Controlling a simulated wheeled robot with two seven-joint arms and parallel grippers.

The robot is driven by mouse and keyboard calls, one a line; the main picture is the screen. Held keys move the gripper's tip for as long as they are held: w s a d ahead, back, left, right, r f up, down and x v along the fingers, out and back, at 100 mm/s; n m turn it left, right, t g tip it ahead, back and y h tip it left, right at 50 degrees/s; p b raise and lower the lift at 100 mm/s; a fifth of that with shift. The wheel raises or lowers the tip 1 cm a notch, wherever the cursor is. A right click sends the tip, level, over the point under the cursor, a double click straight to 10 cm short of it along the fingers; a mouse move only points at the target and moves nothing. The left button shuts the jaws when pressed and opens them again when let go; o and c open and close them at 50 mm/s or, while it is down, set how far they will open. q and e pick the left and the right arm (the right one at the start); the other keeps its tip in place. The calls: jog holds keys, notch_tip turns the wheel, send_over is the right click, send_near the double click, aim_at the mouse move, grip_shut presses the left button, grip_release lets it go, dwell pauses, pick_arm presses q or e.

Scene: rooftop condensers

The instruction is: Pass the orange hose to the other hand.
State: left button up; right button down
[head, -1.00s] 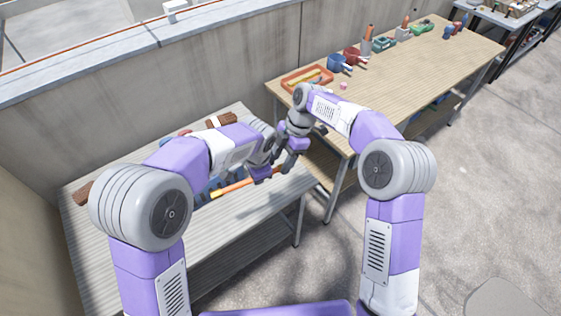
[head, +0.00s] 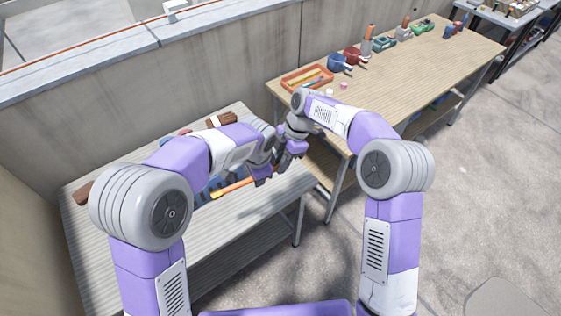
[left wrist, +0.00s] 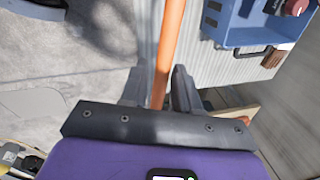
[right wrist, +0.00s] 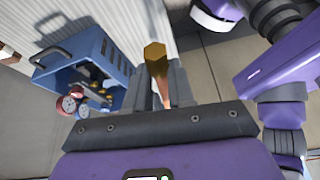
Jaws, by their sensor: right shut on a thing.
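The orange hose (head: 232,187) shows in the head view above the near bench, beside the grippers. My right gripper (head: 284,161) is shut on it. In the right wrist view a brass hex end (right wrist: 155,52) stands out toward the camera, with the hose (right wrist: 164,92) between the fingers (right wrist: 156,86). My left gripper (head: 262,180) is close beside the right one. In the left wrist view the hose (left wrist: 167,50) runs between the left fingers (left wrist: 160,86), which look apart around it. Whether they touch it is hard to tell.
A blue toolbox (left wrist: 237,28) with gauges (right wrist: 68,104) lies near the hose on the near bench (head: 245,220). A brown brush (head: 222,119) lies at the bench's back. A second bench (head: 420,75) holds an orange tray (head: 307,79) and several tools. A wall (head: 200,85) stands behind.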

pick_arm(q)
jog(key=shift+o, duration=1.2)
jog(key=shift+r, duration=0.1)
notch_tip(320, 180, up, 11)
jog(key=s, duration=0.2)
jog(key=s+a+f+n+g+h, duration=0.1)
jog(key=s+f+n, duration=0.2)
jog(key=f, duration=0.6)
jog(key=s+a+f+n+g+h, duration=0.1)
jog(key=s+f+n, duration=0.15)
jog(key=f, duration=0.65)
jog(key=s+a+f+n+g+h, duration=0.1)
jog(key=s+f+n, duration=0.15)
jog(key=f, duration=0.65)
jog(key=s+a+f+n+t+h, duration=0.1)
jog(key=s+a+f+n, duration=0.3)
jog(key=s+f+n, duration=0.4)
jog(key=s+f+h, duration=0.1)
jog(key=s+f, duration=0.2)
jog(key=shift+s+a+f+n+t, duration=0.15)
jog(key=shift+s+a+n+t, duration=0.1)
jog(key=shift+n+t, duration=0.05)
